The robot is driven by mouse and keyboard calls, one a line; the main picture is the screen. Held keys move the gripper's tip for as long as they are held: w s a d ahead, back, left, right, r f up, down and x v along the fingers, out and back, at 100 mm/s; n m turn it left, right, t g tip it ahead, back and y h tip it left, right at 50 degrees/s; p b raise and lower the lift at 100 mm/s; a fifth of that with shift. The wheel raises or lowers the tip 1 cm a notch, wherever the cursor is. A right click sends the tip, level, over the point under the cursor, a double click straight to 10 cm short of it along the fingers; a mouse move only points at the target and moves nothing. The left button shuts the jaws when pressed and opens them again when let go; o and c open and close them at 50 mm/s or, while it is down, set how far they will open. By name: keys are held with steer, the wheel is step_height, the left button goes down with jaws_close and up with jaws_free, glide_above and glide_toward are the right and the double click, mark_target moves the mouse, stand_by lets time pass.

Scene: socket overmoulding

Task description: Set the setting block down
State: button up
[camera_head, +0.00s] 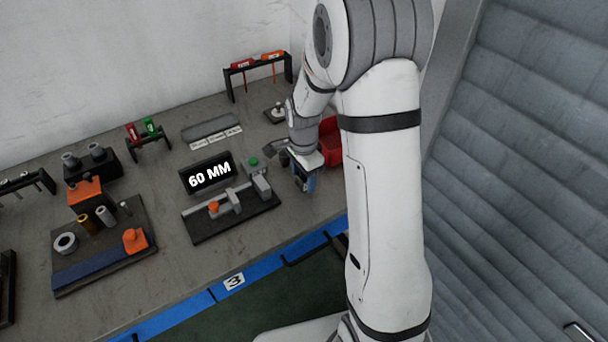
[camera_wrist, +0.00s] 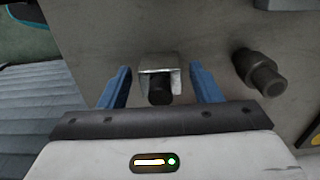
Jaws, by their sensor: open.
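The setting block (camera_wrist: 159,66) is a small light metallic block with a dark round part at its near side. In the wrist view it is between the two blue fingers of my gripper (camera_wrist: 161,82), with a visible gap on both sides. It appears to be on the grey bench top. My gripper is open and not closed on it. In the head view my gripper (camera_head: 304,180) is low over the bench, right of the measuring fixture (camera_head: 232,212); I cannot make out the block there.
A black sign reading 60 MM (camera_head: 209,173) stands behind the fixture. A red bin (camera_head: 331,140) is just behind my gripper, partly hidden by my arm. A dark stepped cylinder (camera_wrist: 258,72) is to the right in the wrist view. The blue bench edge (camera_head: 310,243) is in front.

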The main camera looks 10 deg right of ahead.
step_height(320, 180, up, 12)
steer(key=shift+f, duration=0.1)
steer(key=s+r+n+t, duration=0.1)
steer(key=s+r+n, duration=0.2)
steer(key=s+n, duration=0.4)
steer(key=s+r+n+t, duration=0.1)
steer(key=s+n, duration=0.6)
steer(key=s, duration=0.7)
steer(key=shift+s+r+t, duration=0.15)
steer(key=shift+r+t, duration=0.15)
steer(key=shift+r, duration=0.6)
